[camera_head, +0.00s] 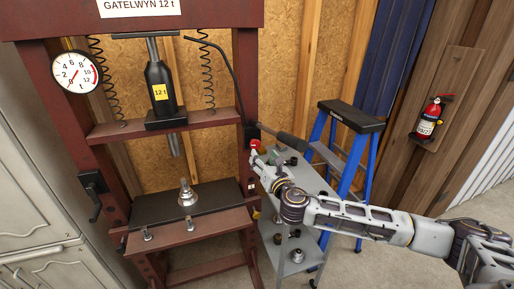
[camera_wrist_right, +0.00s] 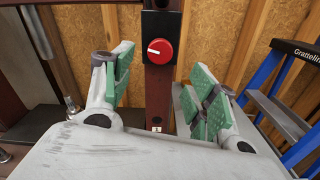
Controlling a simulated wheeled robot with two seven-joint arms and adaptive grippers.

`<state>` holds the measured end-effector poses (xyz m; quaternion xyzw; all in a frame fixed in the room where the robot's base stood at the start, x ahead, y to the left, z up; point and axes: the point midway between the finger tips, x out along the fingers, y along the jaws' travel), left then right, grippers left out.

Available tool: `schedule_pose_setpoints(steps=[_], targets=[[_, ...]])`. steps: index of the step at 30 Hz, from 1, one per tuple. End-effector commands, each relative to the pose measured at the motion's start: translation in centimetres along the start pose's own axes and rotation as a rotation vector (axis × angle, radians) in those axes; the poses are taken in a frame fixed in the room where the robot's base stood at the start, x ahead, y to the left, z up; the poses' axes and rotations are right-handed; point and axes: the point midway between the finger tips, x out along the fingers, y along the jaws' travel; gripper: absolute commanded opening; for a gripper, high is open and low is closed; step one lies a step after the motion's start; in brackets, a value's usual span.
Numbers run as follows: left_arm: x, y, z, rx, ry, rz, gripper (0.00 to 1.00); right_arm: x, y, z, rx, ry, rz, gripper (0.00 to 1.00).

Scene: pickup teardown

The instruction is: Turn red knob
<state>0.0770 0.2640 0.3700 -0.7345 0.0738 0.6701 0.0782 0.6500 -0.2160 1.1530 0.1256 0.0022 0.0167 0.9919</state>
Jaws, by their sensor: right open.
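The red knob (camera_wrist_right: 160,50) is round with a white line on its face, set on a black plate on the dark red press post (camera_wrist_right: 158,97). In the head view, the knob (camera_head: 255,144) shows at the right post of the press, just beyond my right gripper (camera_head: 257,159). In the right wrist view, my right gripper (camera_wrist_right: 163,78) is open, its green-padded fingers either side of the post. The knob shows above and between the fingertips, and nothing is held. I cannot tell the exact gap to the knob. My left gripper is not in view.
The press (camera_head: 178,117) carries a gauge and a 12 t bottle jack (camera_head: 160,82). A grey cart (camera_head: 295,225) stands below my right arm, with a blue stepladder (camera_head: 350,150) behind it. A fire extinguisher (camera_head: 429,117) hangs on the wall at right.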

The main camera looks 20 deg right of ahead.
Motion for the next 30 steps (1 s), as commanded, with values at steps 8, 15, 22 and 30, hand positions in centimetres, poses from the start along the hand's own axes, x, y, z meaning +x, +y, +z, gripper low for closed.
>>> schedule_pose_setpoints(steps=[8,15,22,30], targets=[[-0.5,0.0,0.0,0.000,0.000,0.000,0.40,2.8,0.1,0.1,0.001,0.000,0.001,0.58],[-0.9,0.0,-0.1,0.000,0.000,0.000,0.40,5.0,0.1,0.1,0.001,0.000,0.000,0.58],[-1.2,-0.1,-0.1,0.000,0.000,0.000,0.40,6.9,0.0,0.0,0.000,0.000,0.000,0.58],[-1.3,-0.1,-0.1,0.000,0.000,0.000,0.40,7.8,0.0,-0.1,0.000,0.001,0.000,0.58]])
